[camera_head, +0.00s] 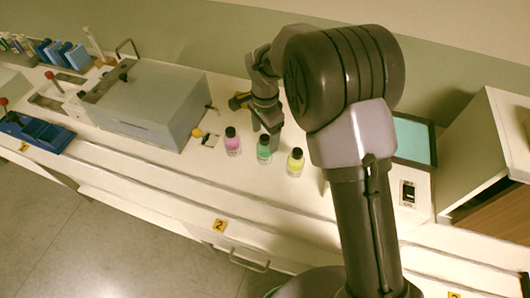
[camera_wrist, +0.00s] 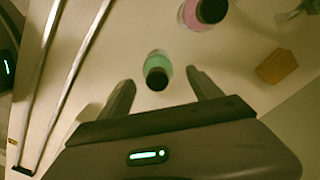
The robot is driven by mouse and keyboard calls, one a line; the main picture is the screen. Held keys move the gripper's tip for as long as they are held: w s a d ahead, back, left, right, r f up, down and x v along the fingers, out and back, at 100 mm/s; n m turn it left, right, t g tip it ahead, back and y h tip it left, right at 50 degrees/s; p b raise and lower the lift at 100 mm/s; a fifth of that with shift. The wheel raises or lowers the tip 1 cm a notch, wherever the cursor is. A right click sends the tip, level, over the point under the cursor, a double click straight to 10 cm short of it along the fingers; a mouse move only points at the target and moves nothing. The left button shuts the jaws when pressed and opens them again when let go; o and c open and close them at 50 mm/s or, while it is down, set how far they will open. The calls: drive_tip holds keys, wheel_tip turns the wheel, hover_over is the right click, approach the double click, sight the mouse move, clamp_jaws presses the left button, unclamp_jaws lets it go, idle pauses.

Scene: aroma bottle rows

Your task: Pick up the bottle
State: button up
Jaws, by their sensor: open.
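Three small bottles with black caps stand upright in a row on the white counter (camera_head: 200,190). They are a pink bottle (camera_head: 232,143), a green bottle (camera_head: 264,152) and a yellow bottle (camera_head: 295,163). In the wrist view the green bottle (camera_wrist: 158,62) is just beyond my gripper (camera_wrist: 157,80), roughly centred between its two fingertips. The gripper is open and holds nothing; whether a finger touches the bottle I cannot tell. The pink bottle (camera_wrist: 198,14) shows at the top of the wrist view. The yellow bottle is outside the wrist view.
A large grey box-shaped machine (camera_head: 150,102) stands left of the bottles. A tan block (camera_wrist: 277,66) lies right of the pink bottle in the wrist view. A teal-topped device (camera_head: 413,140) and a white cabinet (camera_head: 490,135) stand to the right. The counter's front strip is clear.

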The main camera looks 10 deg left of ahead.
sight(265, 145)
drive_tip(key=f, duration=0.1)
drive_tip(key=f+b, duration=0.1)
drive_tip(key=f, duration=0.1)
drive_tip(key=f+b, duration=0.1)
drive_tip(key=f, duration=0.1)
drive_tip(key=shift+s, duration=0.3)
drive_tip(key=shift+r, duration=0.15)
drive_tip(key=c, duration=0.3)
clamp_jaws()
drive_tip(key=shift+r, duration=0.1)
